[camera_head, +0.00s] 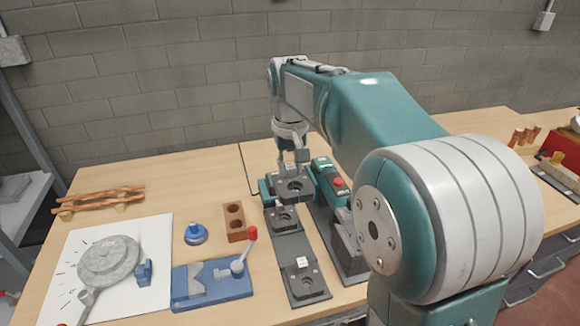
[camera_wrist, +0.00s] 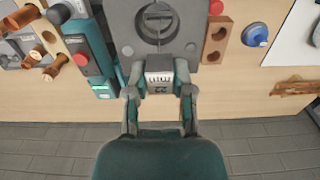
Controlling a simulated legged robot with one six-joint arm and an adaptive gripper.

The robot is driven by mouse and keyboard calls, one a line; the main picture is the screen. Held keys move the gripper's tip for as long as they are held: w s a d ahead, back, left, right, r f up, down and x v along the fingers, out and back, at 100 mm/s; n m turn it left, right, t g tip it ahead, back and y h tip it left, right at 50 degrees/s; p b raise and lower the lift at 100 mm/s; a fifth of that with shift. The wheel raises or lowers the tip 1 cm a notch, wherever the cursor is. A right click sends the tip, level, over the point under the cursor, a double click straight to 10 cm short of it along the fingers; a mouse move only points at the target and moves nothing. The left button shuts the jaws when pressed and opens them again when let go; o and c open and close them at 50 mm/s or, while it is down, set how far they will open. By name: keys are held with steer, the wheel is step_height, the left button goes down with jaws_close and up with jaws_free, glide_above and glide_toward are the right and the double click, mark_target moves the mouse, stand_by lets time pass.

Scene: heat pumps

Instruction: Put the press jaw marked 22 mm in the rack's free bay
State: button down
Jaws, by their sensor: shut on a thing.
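My gripper (camera_head: 292,166) is shut on a dark grey press jaw (camera_head: 293,188). In the wrist view, the fingers (camera_wrist: 159,93) grip the near end of this jaw (camera_wrist: 125,48), either side of a label that reads 22 mm upside down. The long dark grey rack (camera_head: 285,244) lies on the bench below. Other grey jaws sit in its middle (camera_head: 284,218) and near (camera_head: 303,284) parts; the near one has a white label. The held jaw is at the rack's far end, level; I cannot tell whether it touches the rack. It hides the surface under it.
A teal press tool (camera_head: 328,175) with a red button lies close right of the rack. A brown block with holes (camera_head: 234,221), a blue vise-like tool with a red-knobbed lever (camera_head: 212,283) and a blue round piece (camera_head: 196,234) stand left.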

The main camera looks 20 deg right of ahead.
steer(key=shift+f, duration=8.8)
steer(key=shift+f, duration=1.25)
steer(key=shift+c, duration=2)
jaws_free()
step_height(320, 180, up, 12)
